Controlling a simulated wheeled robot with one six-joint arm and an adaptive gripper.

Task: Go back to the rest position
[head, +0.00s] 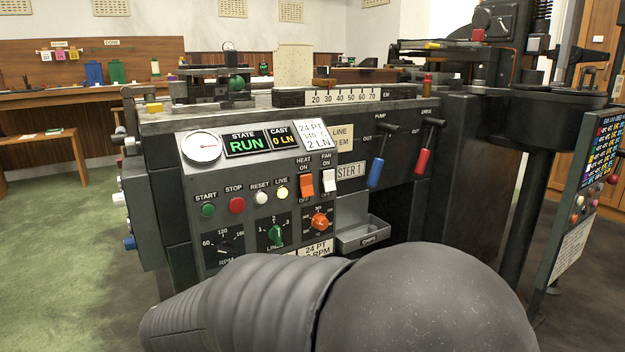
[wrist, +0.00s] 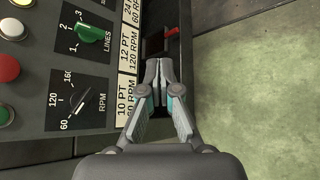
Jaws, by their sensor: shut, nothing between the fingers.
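My gripper (wrist: 159,68) shows in the wrist view, its two fingers together at the tips with nothing between them. It is in front of the lower part of the type caster's control panel, beside the 12 PT and 10 PT label strips (wrist: 128,60). The fingertips point toward a small dark opening with a red piece (wrist: 172,32) near it. In the head view a large grey rounded part of my arm fills the bottom middle, and my gripper is hidden there. The caster's control panel (head: 262,215) stands behind my arm, with its state display (head: 245,143) reading RUN.
The panel carries several buttons, an RPM knob (wrist: 80,103) and a green LINES knob (wrist: 90,33). A blue lever (head: 376,172) and a red lever (head: 423,160) stick out to the right, above a grey chute tray (head: 362,238). Green floor (head: 50,240) is open at left.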

